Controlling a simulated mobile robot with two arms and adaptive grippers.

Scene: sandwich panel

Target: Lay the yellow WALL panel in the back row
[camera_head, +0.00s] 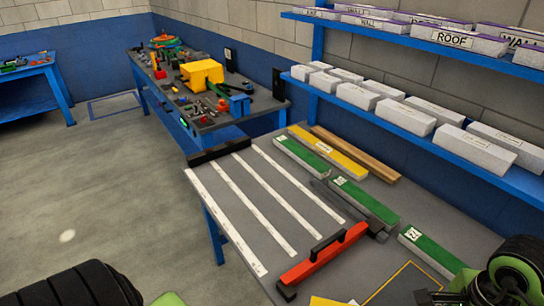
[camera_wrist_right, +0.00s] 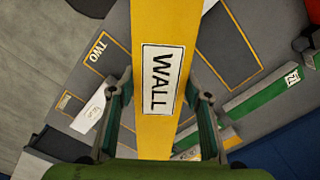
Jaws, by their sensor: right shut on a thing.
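In the right wrist view the yellow panel labelled WALL (camera_wrist_right: 157,125) runs between the fingers of my right gripper (camera_wrist_right: 162,92), which is shut on it. Grey table surface shows beneath the panel. In the head view a yellow piece (camera_head: 326,301) shows at the bottom edge, perhaps the end of this panel. My right gripper is mostly out of that view at the lower right. A second yellow panel (camera_head: 322,147), its label too small to read, lies at the table's back beside green panels (camera_head: 303,155) (camera_head: 365,200) (camera_head: 430,250). My left gripper is not in view.
White strips (camera_head: 250,196) cross the grey table (camera_head: 215,178). A red bar with a black handle (camera_head: 322,258) lies near the front. A wooden strip (camera_head: 355,153) lies along the back. Blue shelves (camera_head: 405,132) hold white boxes. A cluttered second table (camera_head: 205,125) stands beyond.

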